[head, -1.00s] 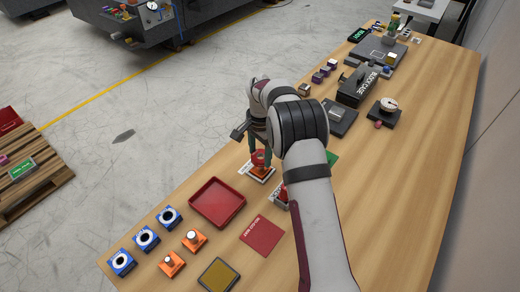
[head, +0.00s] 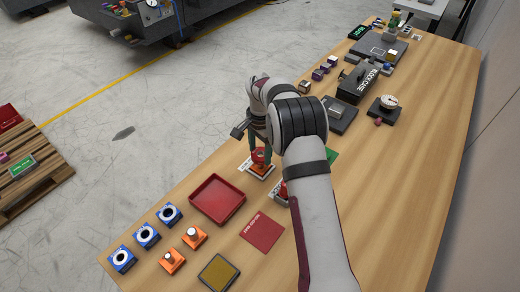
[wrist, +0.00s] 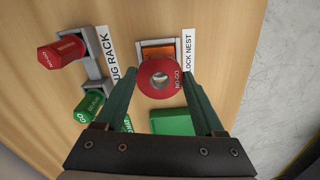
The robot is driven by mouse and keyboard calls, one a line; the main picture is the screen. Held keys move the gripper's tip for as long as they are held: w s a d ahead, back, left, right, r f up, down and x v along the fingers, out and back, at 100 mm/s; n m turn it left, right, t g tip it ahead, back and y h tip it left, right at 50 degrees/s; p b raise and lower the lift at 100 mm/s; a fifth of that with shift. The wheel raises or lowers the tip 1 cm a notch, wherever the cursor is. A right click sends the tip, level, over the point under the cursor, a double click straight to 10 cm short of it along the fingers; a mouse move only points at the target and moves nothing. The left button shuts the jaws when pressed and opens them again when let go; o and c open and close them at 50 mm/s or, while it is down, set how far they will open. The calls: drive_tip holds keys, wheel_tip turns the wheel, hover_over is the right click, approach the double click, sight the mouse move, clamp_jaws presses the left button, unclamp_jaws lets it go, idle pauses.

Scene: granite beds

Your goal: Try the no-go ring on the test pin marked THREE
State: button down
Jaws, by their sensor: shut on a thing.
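The red no-go ring (wrist: 160,77) is between the fingertips of my gripper (wrist: 162,80), which is shut on it; it also shows in the head view (head: 261,156). An orange test block (wrist: 168,48) sits under the ring in the block nest (wrist: 146,44). The ring covers much of the block. Something pale shows in the ring's hole, perhaps a pin top; I cannot tell how far the ring is down on it. Two other orange blocks with silver pins (head: 194,238) (head: 172,262) stand at the near left. No number is readable on any block.
The plug rack (wrist: 97,50) stands close left of my gripper in the wrist view, with a red plug (wrist: 58,56) and a green plug (wrist: 89,107). A green piece (wrist: 172,122) lies below the ring. A red tray (head: 218,222) and blue ring blocks (head: 147,236) are nearby.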

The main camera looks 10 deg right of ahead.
drive_tip(key=shift+f, duration=0.6)
drive_tip(key=shift+r, duration=0.55)
drive_tip(key=shift+f, duration=0.55)
idle(0.8)
drive_tip(key=shift+r, duration=0.55)
drive_tip(key=shift+f, duration=0.65)
idle(0.5)
drive_tip(key=shift+r, duration=0.15)
drive_tip(key=shift+r, duration=0.5)
drive_tip(key=shift+f, duration=0.6)
idle(1.6)
drive_tip(key=shift+r, duration=1.95)
